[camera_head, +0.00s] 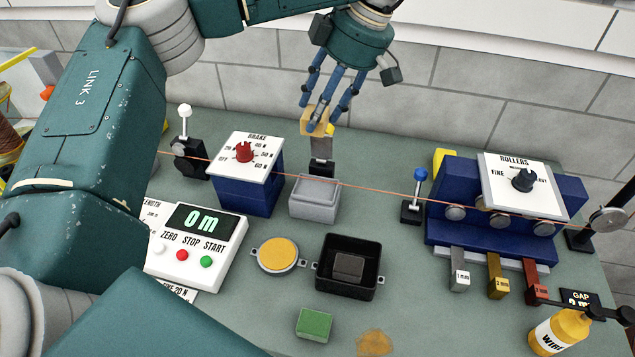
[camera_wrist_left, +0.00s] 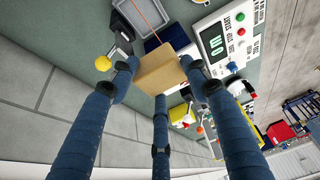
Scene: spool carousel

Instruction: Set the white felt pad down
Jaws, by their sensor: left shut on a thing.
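My left gripper (camera_head: 321,118) is high at the back, above and behind the grey open box (camera_head: 313,207). Its fingers are shut on a tan block-like pad (camera_head: 312,122), held clear of the table. The pad also shows in the left wrist view (camera_wrist_left: 158,74) between the fingers, looking tan rather than white. No plainly white pad shows elsewhere. A black open tray (camera_head: 376,287) on the table holds a dark grey block (camera_head: 348,267). A green block (camera_head: 314,324) lies in front of it. My right gripper is not in view.
A copper wire (camera_head: 385,191) runs across the table from the brake unit (camera_head: 262,190) to the rollers unit (camera_head: 460,217). A yellow-topped round tin (camera_head: 278,256), a length counter (camera_head: 200,245) and a yellow bottle (camera_head: 562,330) stand around. A tan patch (camera_head: 375,343) lies near the front.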

